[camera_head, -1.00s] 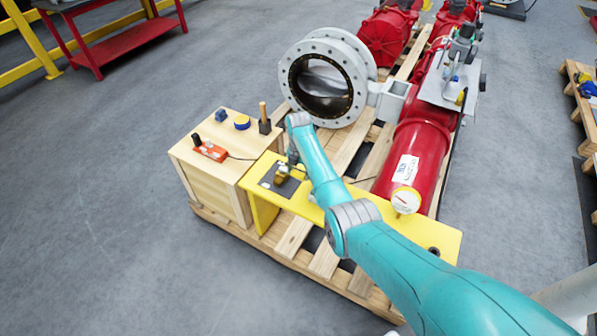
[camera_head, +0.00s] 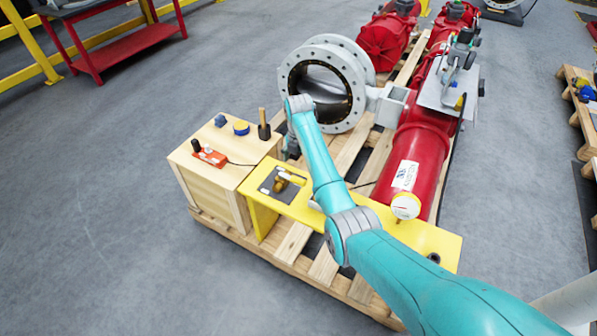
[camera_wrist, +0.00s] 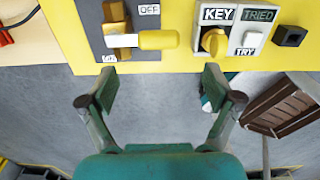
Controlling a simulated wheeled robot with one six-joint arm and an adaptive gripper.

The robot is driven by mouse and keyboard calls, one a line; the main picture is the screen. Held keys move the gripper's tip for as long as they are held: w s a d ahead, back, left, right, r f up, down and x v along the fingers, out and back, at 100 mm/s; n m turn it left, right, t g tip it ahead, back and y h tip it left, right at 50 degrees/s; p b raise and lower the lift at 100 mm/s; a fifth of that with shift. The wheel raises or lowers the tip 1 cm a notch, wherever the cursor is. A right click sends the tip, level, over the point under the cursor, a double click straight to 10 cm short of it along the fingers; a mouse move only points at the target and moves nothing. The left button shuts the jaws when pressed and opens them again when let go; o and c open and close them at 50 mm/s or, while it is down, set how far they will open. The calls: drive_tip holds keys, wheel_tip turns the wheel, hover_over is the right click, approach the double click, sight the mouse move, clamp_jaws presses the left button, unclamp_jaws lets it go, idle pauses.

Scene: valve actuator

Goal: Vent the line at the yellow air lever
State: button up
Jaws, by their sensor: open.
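The yellow air lever (camera_wrist: 157,39) sits on a brass valve body (camera_wrist: 118,36) on a dark plate. Its handle points right in the wrist view, between an OFF label (camera_wrist: 149,9) above and a small label below that I cannot read. In the head view the lever (camera_head: 292,177) lies on the yellow bench panel. My gripper (camera_wrist: 158,82) is open and empty. Its two fingertips are apart, just below the panel edge in the wrist view, with the handle above the gap and not between them. In the head view my gripper is mostly hidden behind my arm.
Beside the lever are a yellow KEY knob (camera_wrist: 213,41) and a white TRY button (camera_wrist: 250,41). A wooden box (camera_head: 215,180) with an orange device (camera_head: 210,155) stands left. The red actuator cylinder (camera_head: 420,150) and grey flanged valve (camera_head: 290,75) lie behind on the pallet.

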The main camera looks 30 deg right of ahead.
wheel_tip(320, 180, up, 3)
drive_tip(key=shift+r, duration=0.1)
idle(0.6)
